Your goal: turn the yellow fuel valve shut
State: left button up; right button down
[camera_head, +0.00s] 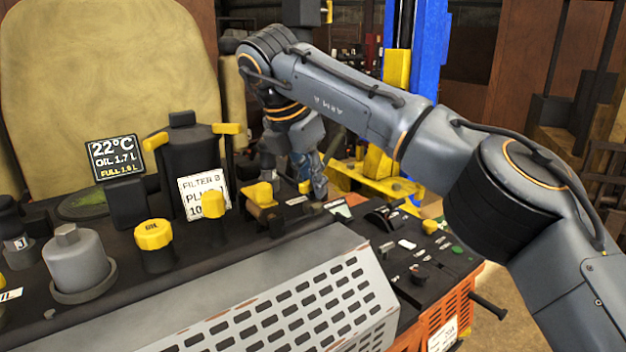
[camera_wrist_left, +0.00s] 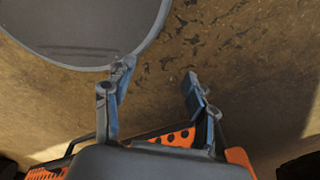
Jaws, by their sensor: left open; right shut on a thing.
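My right gripper (camera_head: 312,182) is low over the far right part of the machine's black deck, pointing down. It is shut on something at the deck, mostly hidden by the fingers. A small yellow part (camera_head: 304,187) shows right beside the fingers; it looks like the yellow fuel valve, but its handle angle cannot be told. My left gripper (camera_wrist_left: 155,100) shows in the left wrist view, open and empty, above the brown floor.
A yellow oil cap (camera_head: 153,234), a yellow knob (camera_head: 213,204) and a yellow-topped block (camera_head: 262,196) stand left of the right gripper. A grey slotted cover (camera_head: 290,305) lies in front. A blue lift post (camera_head: 428,50) stands behind. A round grey container (camera_wrist_left: 85,30) is near the left gripper.

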jog(key=shift+r+m+h+p, duration=0.15)
jog(key=shift+m+h+p, duration=0.2)
jog(key=shift+m, duration=0.75)
jog(key=c, duration=1.4)
grip_release()
jog(key=shift+g, duration=0.3)
